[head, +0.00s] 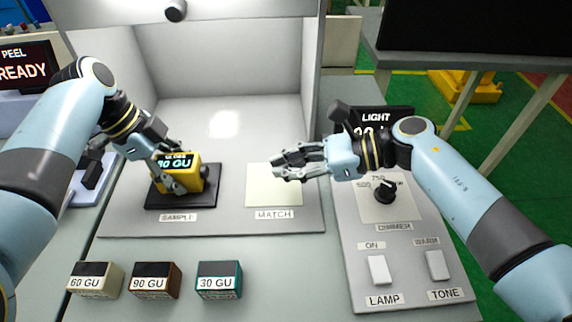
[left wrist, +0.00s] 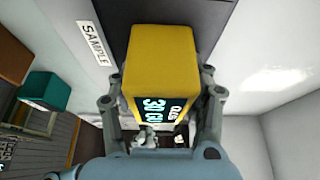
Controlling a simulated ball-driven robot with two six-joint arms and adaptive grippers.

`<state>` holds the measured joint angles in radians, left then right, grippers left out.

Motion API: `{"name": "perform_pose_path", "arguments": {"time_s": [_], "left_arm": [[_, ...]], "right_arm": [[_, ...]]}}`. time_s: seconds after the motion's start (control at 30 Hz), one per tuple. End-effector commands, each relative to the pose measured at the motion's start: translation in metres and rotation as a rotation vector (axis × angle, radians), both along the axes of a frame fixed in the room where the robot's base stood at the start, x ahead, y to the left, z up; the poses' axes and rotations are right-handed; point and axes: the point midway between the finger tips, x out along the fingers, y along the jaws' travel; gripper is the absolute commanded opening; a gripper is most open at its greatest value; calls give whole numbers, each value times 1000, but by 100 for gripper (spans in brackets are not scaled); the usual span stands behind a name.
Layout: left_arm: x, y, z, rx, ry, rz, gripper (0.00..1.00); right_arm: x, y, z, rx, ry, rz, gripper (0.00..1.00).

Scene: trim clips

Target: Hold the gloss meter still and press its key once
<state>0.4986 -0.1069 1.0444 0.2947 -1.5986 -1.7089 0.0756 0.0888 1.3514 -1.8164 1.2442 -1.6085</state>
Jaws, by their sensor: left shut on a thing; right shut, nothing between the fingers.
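The yellow gloss meter (head: 188,181) stands on the dark sample pad (head: 207,200) in the booth. Its display reads 30 GU in the left wrist view, where its yellow body (left wrist: 162,58) fills the middle. My left gripper (head: 172,174) is shut on the meter, with a finger on each side in the left wrist view (left wrist: 162,100). A dark round part (head: 204,171) shows on the meter's right side; I cannot tell if it is the key. My right gripper (head: 276,165) is shut and empty, above the pale match pad (head: 262,190) and apart from the meter.
Blocks marked 60 GU (head: 95,281), 90 GU (head: 155,281) and 30 GU (head: 219,281) stand in front of the booth. At right, a control panel (head: 405,265) has a dimmer knob (head: 384,191) and two switches, under my right arm. Room is free between meter and right gripper.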

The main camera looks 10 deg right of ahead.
Motion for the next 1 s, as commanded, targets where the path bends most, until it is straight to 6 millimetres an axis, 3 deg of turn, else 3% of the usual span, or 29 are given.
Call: {"name": "perform_pose_path", "arguments": {"time_s": [0.13,0.17,0.37,0.73,1.0], "left_arm": [[0,0,0,1,0,0,8],[0,0,0,1,0,0,50],[0,0,0,0,0,0,76],[2,3,7,0,-3,1,76],[6,24,58,1,-5,1,76]], "right_arm": [[0,0,0,0,0,0,0],[0,0,0,0,0,0,0],[0,0,0,0,0,0,0],[0,0,0,0,0,0,0],[0,0,0,0,0,0,0]]}}
